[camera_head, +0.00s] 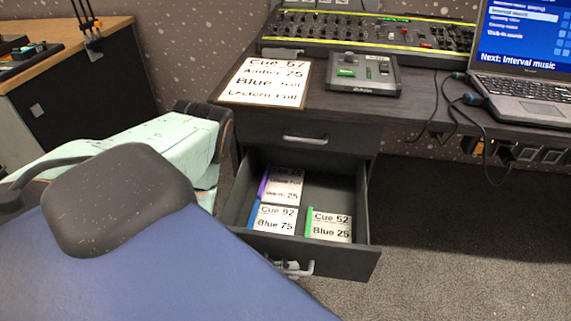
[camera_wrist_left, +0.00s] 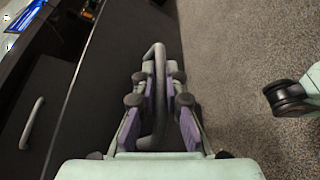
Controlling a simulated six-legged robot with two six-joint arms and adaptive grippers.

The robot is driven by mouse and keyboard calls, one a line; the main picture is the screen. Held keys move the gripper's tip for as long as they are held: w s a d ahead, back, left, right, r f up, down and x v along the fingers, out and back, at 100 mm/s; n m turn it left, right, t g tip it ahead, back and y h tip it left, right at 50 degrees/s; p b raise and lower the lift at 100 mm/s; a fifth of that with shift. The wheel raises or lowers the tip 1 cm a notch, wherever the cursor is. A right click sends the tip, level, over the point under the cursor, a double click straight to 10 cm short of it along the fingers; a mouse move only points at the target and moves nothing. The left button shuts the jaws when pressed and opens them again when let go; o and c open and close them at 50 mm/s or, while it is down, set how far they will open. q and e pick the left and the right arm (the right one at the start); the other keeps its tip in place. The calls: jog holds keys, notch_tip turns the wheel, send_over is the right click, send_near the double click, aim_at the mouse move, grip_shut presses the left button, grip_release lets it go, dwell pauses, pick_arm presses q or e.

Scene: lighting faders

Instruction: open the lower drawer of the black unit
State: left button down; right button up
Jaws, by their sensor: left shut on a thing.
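The lower drawer (camera_head: 331,255) of the black unit (camera_head: 262,126) stands pulled well out, its inside open to view. Its grey bar handle (camera_head: 308,268) is on the front, partly covered in the head view. In the left wrist view, my left gripper (camera_wrist_left: 160,76) has its purple-padded fingers on both sides of this handle (camera_wrist_left: 158,55) and is shut on it. In the head view only small bits of that gripper show at the handle. The upper drawer (camera_head: 335,137), with its own handle (camera_head: 305,140), is shut. My right gripper is not in view.
Several cue cards lie in the drawer, one (camera_head: 329,226) with a green edge. On the desk are a sign (camera_head: 266,82), a small fader box (camera_head: 363,73), a long mixing console (camera_head: 370,35) and a laptop (camera_head: 522,88) with hanging cables. Carpet (camera_head: 430,250) right of the drawer is clear.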

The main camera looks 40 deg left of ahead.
pick_arm(q)
jog(key=c, duration=1.7)
grip_release()
jog(key=shift+s, duration=0.1)
jog(key=v, duration=1.2)
jog(key=shift+r, duration=0.1)
